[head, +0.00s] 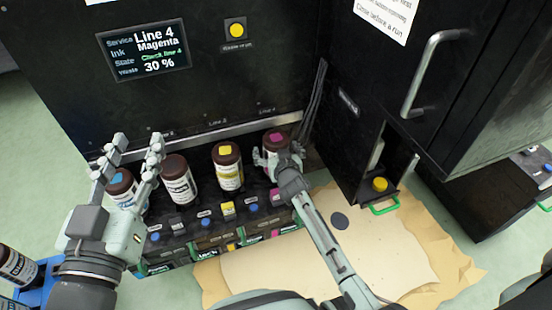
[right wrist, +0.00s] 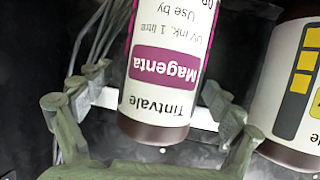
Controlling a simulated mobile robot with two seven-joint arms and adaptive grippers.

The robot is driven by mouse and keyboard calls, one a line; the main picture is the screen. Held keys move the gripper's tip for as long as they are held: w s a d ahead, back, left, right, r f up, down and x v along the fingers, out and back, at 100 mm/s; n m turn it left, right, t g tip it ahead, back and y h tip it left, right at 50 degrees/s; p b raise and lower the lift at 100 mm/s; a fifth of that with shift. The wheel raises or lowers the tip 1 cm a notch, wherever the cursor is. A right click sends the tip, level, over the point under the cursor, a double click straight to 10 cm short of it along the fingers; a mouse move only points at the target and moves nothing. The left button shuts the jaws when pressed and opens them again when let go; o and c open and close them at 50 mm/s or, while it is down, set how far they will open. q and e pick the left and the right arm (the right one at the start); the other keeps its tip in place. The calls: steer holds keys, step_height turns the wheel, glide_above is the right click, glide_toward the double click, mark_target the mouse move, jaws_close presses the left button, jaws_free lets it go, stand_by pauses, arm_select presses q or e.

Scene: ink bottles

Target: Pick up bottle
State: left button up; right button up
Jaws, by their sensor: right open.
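Several brown ink bottles stand in a row in the machine. The magenta bottle (head: 275,142) is at the right end, and its label fills the middle of the right wrist view (right wrist: 165,68). My right gripper (head: 273,160) is open, with its fingers on either side of this bottle; whether they touch it I cannot tell. A yellow-labelled bottle (head: 229,167) stands to its left, then a bottle with a white label (head: 179,182). A blue-labelled bottle (head: 121,184) is partly hidden by my left gripper (head: 138,146), which is open and empty, fingers pointing up.
A dark display (head: 145,50) reads Line 4, Magenta, 30 %. A black cabinet with a handle (head: 418,75) rises at the right. A beige sheet (head: 390,250) lies on the floor. Another bottle (head: 17,264) sits in a blue tray (head: 38,285) at lower left.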

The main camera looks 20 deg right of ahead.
steer(key=shift+c, duration=0.3)
steer(key=c, duration=1.4)
steer(key=shift+r, duration=0.1)
steer(key=shift+c, duration=1.1)
steer(key=shift+r, duration=0.15)
